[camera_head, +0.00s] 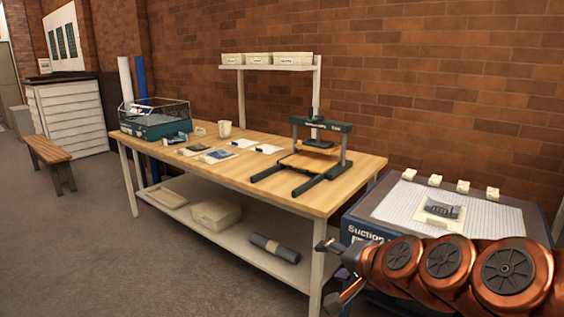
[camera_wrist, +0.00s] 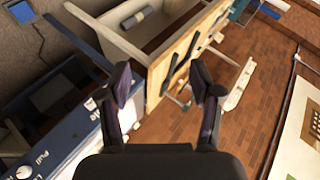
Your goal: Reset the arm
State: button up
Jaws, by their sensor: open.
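My gripper (camera_head: 338,269) is at the lower right of the head view, at the end of my copper-coloured arm. It points left, in front of the suction table and near the right end of the wooden workbench. In the wrist view my gripper (camera_wrist: 164,88) has its two dark fingers wide apart. Nothing is between them, and the gripper is empty. The wrist view is tilted, with the bench, brick wall and floor seen at a slant beyond the fingers.
The wooden workbench (camera_head: 232,166) carries a dark press (camera_head: 318,128) and a clear-lidded teal case (camera_head: 153,125). White boxes (camera_head: 258,59) stand on the raised shelf. The suction table (camera_head: 385,209) holds a small framed piece (camera_head: 440,211). Open floor (camera_head: 140,262) lies in front and left.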

jog(key=s+d+r+n+g+h+p, duration=0.1)
jog(key=s+g+p, duration=0.3)
jog(key=s, duration=0.6)
jog(key=s+d+r+n+g+h+p, duration=0.1)
jog(key=s+d+n+g+p, duration=0.3)
jog(key=s, duration=0.5)
jog(key=s+d+r+n+g+h+p, duration=0.1)
jog(key=s+d+n+g+h+p, duration=0.1)
jog(key=s, duration=0.8)
jog(key=n+g+h+p, duration=0.1)
jog(key=g+p, duration=0.1)
jog(key=p, duration=0.1)
jog(key=shift+s+d+r+p, duration=0.2)
jog(key=shift+s+d+p, duration=0.1)
